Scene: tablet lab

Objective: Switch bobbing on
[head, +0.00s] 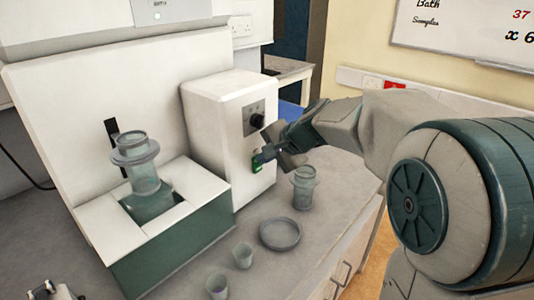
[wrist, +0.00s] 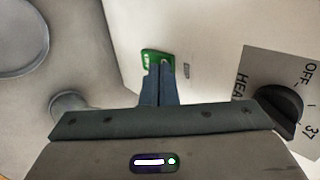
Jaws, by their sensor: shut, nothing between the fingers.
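A green rocker switch (head: 257,167) sits low on the front of the white control box (head: 215,130); no bobbing label is readable. My gripper (head: 262,157) is shut and empty, its fingertips at the switch. In the wrist view, the closed fingers (wrist: 160,68) overlap the green switch (wrist: 148,55) and hide part of it. I cannot tell whether they touch it or which way the rocker is tipped. A clear glass vessel (head: 146,178) stands in the opening of the white-and-green bath (head: 180,245), left of the box.
A dark heat knob (head: 256,120) is above the switch; in the wrist view the knob (wrist: 282,105) is right of my fingers, with OFF and 37 marks. A glass jar (head: 304,187), a shallow dish (head: 279,234) and two small beakers (head: 243,255) (head: 217,286) stand on the bench.

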